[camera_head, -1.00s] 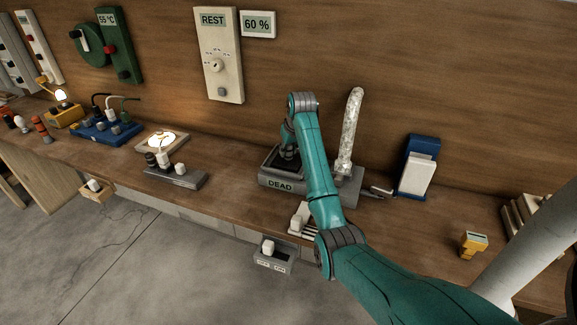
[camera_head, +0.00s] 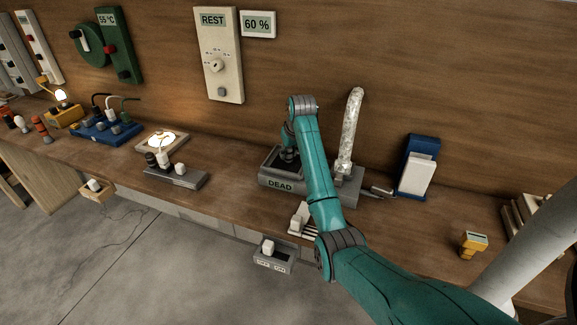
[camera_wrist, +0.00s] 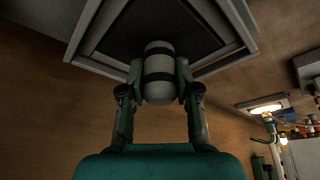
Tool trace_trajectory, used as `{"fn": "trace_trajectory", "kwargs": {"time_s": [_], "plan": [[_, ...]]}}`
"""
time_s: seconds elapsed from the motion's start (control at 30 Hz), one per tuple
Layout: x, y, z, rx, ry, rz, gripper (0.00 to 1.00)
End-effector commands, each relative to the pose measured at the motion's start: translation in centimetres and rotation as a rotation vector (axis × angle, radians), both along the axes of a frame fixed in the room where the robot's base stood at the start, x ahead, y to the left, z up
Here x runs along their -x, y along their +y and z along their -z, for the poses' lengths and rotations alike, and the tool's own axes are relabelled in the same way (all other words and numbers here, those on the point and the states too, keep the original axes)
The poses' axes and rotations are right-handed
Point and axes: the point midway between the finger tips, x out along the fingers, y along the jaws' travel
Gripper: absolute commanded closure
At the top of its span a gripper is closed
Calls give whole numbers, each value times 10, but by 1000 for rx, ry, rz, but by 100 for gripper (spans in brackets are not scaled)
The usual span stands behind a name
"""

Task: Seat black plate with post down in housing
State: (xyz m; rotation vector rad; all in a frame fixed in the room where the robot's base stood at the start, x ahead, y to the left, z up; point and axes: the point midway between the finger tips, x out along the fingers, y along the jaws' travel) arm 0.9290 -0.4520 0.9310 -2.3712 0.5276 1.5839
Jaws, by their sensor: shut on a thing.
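The grey housing (camera_head: 268,181) sits on the bench, with a label reading DEAD on its front. Its pale rim (camera_wrist: 92,36) frames a dark area in the wrist view. The black plate (camera_wrist: 125,35) appears within that rim, but whether it is fully down or level I cannot tell. A grey post with black bands (camera_wrist: 160,62) stands up from the plate. My gripper (camera_wrist: 160,88) is shut on this post, one finger on each side. In the head view, my gripper (camera_head: 289,156) is over the housing, and my arm hides part of it.
A silvery flexible duct (camera_head: 350,130) rises at the right of the housing. A blue holder with a white card (camera_head: 417,172) stands further right. A grey box with a white switch (camera_head: 272,255) hangs at the bench's front edge. The wooden wall is close behind.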

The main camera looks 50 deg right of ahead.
Motion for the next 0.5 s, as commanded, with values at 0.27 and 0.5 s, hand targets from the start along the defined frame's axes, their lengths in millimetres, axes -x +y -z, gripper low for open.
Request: {"fn": "trace_trajectory", "kwargs": {"time_s": [0.27,0.5], "plan": [[0,0,3,0,-1,0,100],[0,0,3,0,0,0,53]]}}
